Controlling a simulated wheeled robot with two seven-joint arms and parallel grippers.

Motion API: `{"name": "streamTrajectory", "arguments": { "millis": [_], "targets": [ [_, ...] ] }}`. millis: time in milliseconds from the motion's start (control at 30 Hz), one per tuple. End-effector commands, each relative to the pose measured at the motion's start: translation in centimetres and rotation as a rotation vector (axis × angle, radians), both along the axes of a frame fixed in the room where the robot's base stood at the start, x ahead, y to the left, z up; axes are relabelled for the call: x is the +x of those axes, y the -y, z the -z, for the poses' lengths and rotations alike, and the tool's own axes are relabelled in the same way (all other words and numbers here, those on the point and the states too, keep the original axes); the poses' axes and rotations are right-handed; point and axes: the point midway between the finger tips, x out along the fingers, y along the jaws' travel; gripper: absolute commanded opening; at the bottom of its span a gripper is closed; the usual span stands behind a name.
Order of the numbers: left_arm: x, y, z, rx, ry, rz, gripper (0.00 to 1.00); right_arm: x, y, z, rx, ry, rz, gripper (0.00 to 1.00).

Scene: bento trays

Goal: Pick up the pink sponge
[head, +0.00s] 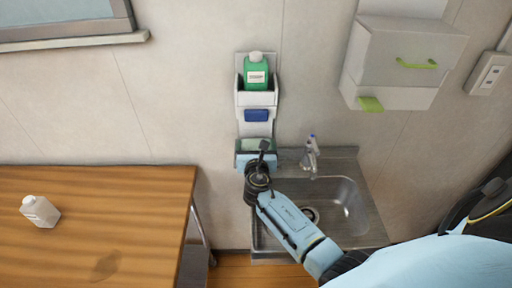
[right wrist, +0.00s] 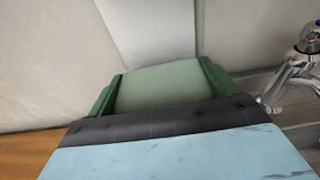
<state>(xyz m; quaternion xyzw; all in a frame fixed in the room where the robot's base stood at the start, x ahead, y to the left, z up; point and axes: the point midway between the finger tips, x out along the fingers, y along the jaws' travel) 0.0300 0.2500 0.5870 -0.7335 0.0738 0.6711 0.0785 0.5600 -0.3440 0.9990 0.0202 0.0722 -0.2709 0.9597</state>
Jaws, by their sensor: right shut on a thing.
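No pink sponge shows in either view. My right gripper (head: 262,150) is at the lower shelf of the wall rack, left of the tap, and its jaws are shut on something. In the right wrist view, a pale green block (right wrist: 163,86) lies straight ahead of the wrist, between two dark green side pieces. In the head view, a green and light blue thing (head: 244,155) is behind the gripper at that shelf, partly hidden by it. My left gripper is in neither view.
The white wall rack (head: 240,98) holds a green bottle (head: 256,75) and a blue block (head: 256,115). A steel sink (head: 345,200) with a tap (head: 311,155) is at right. A white dispenser (head: 400,60) hangs above. A white bottle (head: 40,211) stands on the wooden table (head: 120,215).

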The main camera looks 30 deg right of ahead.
Motion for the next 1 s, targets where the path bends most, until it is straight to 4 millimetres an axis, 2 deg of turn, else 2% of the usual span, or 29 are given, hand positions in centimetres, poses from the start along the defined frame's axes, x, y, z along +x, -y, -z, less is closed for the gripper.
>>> {"name": "streamTrajectory", "arguments": {
  "millis": [167, 533, 567, 600, 767, 1000],
  "targets": [
    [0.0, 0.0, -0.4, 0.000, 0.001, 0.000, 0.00, -0.3, -0.2, -0.9, 0.001, 0.002, 0.000, 0.65],
    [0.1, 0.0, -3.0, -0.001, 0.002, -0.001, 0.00, -0.3, -0.2, -7.4, 0.000, 0.004, -0.001, 0.65],
    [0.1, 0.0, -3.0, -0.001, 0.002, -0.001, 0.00, -0.6, -0.4, -7.5, 0.000, 0.000, -0.002, 0.65],
    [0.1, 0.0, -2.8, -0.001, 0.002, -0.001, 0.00, -1.5, -1.0, -6.9, 0.001, -0.003, -0.003, 0.65],
    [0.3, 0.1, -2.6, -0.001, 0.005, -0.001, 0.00, -4.6, -2.8, -6.8, 0.000, -0.002, -0.002, 0.65],
    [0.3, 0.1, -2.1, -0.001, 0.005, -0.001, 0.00, -10.5, -6.4, -6.7, 0.004, -0.002, -0.001, 0.65]
  ]
}}
